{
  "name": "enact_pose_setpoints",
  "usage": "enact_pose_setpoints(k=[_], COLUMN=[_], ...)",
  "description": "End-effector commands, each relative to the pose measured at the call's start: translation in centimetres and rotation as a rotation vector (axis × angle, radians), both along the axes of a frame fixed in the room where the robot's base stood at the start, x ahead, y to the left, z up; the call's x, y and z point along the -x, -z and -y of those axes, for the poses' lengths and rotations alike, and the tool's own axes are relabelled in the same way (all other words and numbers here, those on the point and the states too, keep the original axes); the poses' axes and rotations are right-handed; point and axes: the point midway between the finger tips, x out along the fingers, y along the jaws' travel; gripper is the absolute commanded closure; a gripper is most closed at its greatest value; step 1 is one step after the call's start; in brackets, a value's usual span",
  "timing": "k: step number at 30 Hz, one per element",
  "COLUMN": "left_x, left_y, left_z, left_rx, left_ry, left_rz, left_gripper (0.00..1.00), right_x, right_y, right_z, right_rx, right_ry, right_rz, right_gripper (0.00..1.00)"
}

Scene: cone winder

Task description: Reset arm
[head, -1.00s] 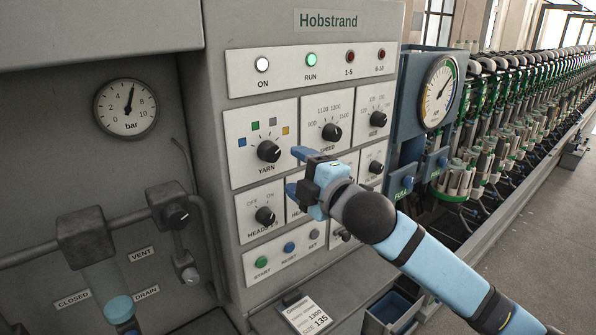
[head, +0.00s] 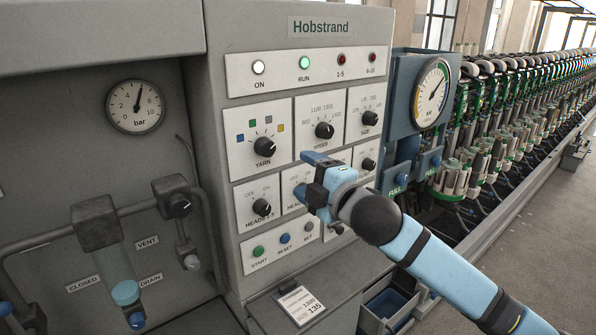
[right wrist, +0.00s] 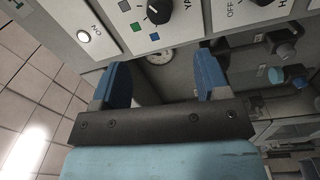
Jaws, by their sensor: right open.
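My right gripper (head: 306,175) is open and empty in front of the grey control panel marked Hobstrand (head: 385,30). Its two blue fingers point left across the panel and partly hide the second HEADS dial. The YARN knob (head: 264,146) is just left of and above the fingers, and no contact is visible. In the right wrist view, the open jaws (right wrist: 163,80) have nothing between them; the YARN knob also shows there (right wrist: 160,11). The START (head: 259,252), blue RESET (head: 285,239) and grey SET (head: 308,227) buttons are below the gripper. My left gripper is not seen.
The ON lamp (head: 259,67) is white and the RUN lamp (head: 304,63) is green. A ledge with a card (head: 299,305) juts out below the panel. Pipes and valves (head: 97,222) stand at left, a blue bin (head: 388,306) below. Bare floor (head: 535,240) is at right.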

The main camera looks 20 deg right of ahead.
Motion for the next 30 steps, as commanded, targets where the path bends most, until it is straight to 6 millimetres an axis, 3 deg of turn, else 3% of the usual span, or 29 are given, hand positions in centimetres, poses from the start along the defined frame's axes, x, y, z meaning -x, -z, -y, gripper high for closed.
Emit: enact_pose_setpoints(k=[5, 8, 14, 20, 24, 30], left_x=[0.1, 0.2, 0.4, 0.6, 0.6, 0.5], left_y=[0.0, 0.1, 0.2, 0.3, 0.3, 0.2], left_z=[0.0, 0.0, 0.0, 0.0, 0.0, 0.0], left_rx=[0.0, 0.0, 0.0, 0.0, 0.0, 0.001], left_ry=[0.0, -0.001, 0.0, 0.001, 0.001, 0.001], left_rz=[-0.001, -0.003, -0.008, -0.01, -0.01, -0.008], left_gripper=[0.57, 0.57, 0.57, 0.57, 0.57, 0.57], right_x=[0.1, 0.3, 2.7, 7.7, 12.9, 21.7], right_y=[0.8, 3.7, 14.3, 25.6, 33.1, 42.0], right_z=[-0.1, -0.3, -0.7, -0.6, -0.1, 0.8], right_rx=[-0.016, -0.077, -0.324, -0.596, -0.779, -1.008], right_ry=[-0.003, -0.007, 0.005, 0.077, 0.165, 0.325], right_rz=[-0.016, -0.074, -0.29, -0.516, -0.665, -0.837], right_gripper=[0.31, 0.31, 0.31, 0.31, 0.31, 0.31])
